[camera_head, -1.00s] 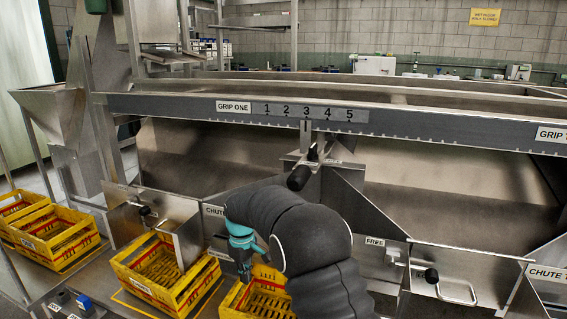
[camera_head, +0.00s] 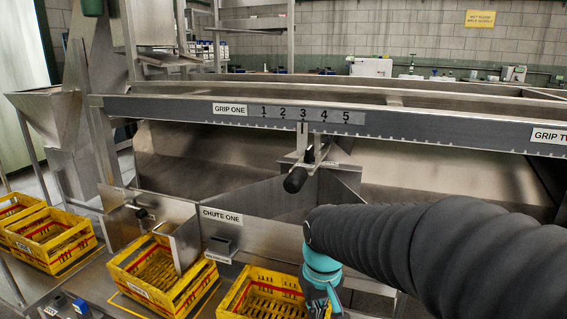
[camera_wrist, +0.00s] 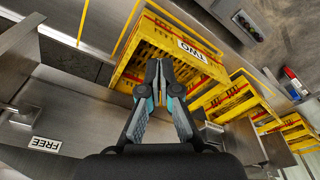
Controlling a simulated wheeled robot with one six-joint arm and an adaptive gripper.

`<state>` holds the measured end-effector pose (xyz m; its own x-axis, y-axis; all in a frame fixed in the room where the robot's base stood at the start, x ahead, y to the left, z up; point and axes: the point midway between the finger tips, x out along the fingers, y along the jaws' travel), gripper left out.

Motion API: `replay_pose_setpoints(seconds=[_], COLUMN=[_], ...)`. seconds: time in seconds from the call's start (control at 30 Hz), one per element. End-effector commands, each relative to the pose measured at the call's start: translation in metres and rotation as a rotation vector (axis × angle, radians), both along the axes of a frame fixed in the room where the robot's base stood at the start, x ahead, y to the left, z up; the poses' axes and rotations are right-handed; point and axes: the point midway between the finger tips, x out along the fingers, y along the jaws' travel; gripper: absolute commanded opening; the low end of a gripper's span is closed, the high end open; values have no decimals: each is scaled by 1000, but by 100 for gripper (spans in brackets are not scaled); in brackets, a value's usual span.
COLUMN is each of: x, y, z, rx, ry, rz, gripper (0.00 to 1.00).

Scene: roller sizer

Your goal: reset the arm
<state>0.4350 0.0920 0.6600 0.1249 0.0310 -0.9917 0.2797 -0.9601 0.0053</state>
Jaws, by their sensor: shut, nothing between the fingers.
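My gripper shows in the wrist view (camera_wrist: 160,75), its two fingers drawn together at the tips with nothing held. In the head view my arm's dark sleeve comes in from the right and ends in the teal wrist part (camera_head: 322,275). The fingertips there run towards the bottom edge and are not clear. My gripper points down over a yellow crate (camera_head: 248,290), which shows in the wrist view with a label reading TWO (camera_wrist: 193,50). From these views I cannot tell how far above the crate the fingertips are.
Another yellow crate (camera_head: 163,300) stands left of it, with more crates (camera_head: 50,240) at far left. The metal panel marked CHUTE ONE (camera_head: 250,220) stands behind. A black-knobbed lever (camera_head: 295,180) sits below the numbered scale on the long rail (camera_head: 180,107).

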Motion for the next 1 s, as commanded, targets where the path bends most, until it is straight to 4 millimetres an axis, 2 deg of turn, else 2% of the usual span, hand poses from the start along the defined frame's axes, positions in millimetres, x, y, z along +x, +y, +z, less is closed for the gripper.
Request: replay_pose_setpoints(seconds=[0.03,0.2,0.5,0.63,0.8,1.0], x=[-14,-55,-119,-133,-139,-140], y=[-10,-36,-71,-81,-89,-92], z=[6,16,30,42,60,62], rx=[6,24,44,52,58,57], ry=[-20,-80,-210,-279,-351,-362], rz=[-27,-102,-198,-233,-265,-278], gripper=[0,0,0,0,0,0])
